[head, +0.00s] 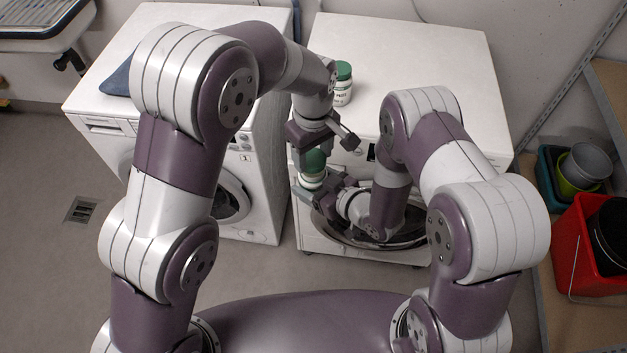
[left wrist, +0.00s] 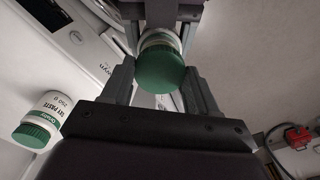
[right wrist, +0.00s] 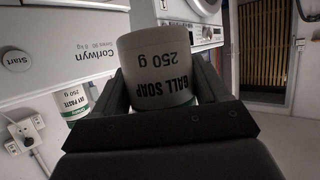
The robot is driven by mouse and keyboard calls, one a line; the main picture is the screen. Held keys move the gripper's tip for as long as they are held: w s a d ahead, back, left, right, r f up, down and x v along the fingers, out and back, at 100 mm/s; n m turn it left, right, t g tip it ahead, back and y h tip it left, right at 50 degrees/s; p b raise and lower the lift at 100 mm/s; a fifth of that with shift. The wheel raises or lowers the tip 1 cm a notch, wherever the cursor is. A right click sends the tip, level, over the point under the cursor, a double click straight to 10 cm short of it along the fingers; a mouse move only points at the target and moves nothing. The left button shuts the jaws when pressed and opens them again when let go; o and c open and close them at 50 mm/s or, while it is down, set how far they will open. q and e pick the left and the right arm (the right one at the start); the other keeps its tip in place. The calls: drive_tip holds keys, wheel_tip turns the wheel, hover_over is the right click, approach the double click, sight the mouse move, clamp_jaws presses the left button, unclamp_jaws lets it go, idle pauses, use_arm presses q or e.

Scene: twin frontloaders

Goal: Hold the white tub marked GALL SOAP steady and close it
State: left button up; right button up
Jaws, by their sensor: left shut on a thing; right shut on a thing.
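The white tub marked GALL SOAP (right wrist: 158,70) fills the space between the fingers of my right gripper (right wrist: 160,92) in the right wrist view. In the head view this tub (head: 311,181) is held upright in front of the right machine, with my right gripper (head: 322,188) shut on its body. Its green lid (head: 313,160) sits at the top of the tub. My left gripper (head: 314,148) comes from above and is shut on the lid, which also shows between its fingers in the left wrist view (left wrist: 161,72). I cannot tell whether the lid is fully seated.
A second white tub marked PASTE, with a green lid (head: 343,84), stands on the right machine's top (head: 430,60). The left machine (head: 100,90) bears a blue cloth (head: 118,80). A red bucket (head: 590,250) and bowls stand at the right. The floor at left is clear.

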use_arm(q)
drive_tip(key=shift+f, duration=0.1)
idle(0.7)
drive_tip(key=shift+f, duration=0.8)
drive_tip(key=shift+f, duration=0.5)
use_arm(e)
clamp_jaws()
use_arm(q)
drive_tip(key=m, duration=0.6)
drive_tip(key=shift+m, duration=0.4)
drive_tip(key=o, duration=1)
drive_tip(key=shift+s+r, duration=0.1)
drive_tip(key=shift+r, duration=2.1)
